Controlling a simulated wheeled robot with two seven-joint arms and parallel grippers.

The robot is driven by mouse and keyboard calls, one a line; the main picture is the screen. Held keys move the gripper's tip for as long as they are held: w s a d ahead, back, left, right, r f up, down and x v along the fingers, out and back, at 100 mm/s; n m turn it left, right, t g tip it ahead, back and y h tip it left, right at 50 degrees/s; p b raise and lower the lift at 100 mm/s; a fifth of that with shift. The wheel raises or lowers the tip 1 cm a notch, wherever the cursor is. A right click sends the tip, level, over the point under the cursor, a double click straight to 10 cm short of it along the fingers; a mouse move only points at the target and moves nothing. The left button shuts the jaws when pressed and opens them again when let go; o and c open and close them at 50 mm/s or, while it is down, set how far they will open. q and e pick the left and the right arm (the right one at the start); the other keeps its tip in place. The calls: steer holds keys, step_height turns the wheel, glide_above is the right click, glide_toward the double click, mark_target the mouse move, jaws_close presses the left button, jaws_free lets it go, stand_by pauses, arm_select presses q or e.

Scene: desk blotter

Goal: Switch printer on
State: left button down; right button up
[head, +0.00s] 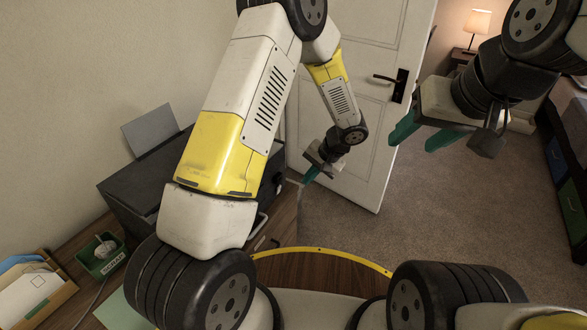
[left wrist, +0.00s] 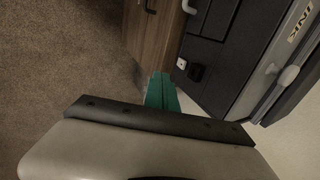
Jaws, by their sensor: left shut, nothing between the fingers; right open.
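The printer (head: 125,196) is a dark grey box with a raised grey sheet at its back, on the left of the head view. My left arm hides much of it. In the left wrist view the printer (left wrist: 217,52) fills the upper right, with INK lettering at its edge. A small black and white part, perhaps the switch (left wrist: 196,71), sits on its dark panel; its setting is unclear. My left gripper (head: 310,175) is shut and empty beyond the printer's right side. Its green fingers (left wrist: 161,92) show just left of the panel, seemingly apart from it. My right gripper (head: 415,135) is open and empty, far right.
A green box (head: 101,256) and a paper tray (head: 40,298) are at the lower left. A white door (head: 352,110) stands behind. Carpet (head: 400,225) lies open to the right.

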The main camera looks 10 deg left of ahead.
mark_target(280, 188)
arm_select(q)
steer(key=shift+f, duration=0.1)
steer(key=shift+w+a+f, duration=0.5)
steer(key=shift+a+f, duration=0.8)
steer(key=shift+f, duration=0.05)
steer(key=shift+w+a+f, duration=0.55)
steer(key=shift+a+f, duration=0.75)
steer(key=shift+w+a+f, duration=0.5)
steer(key=shift+a+f, duration=0.8)
steer(key=shift+f, duration=0.05)
steer(key=shift+w+a+r, duration=0.15)
steer(key=shift+a, duration=0.25)
steer(key=shift+r, duration=0.1)
steer(key=shift+r, duration=0.7)
steer(key=shift+d, duration=0.1)
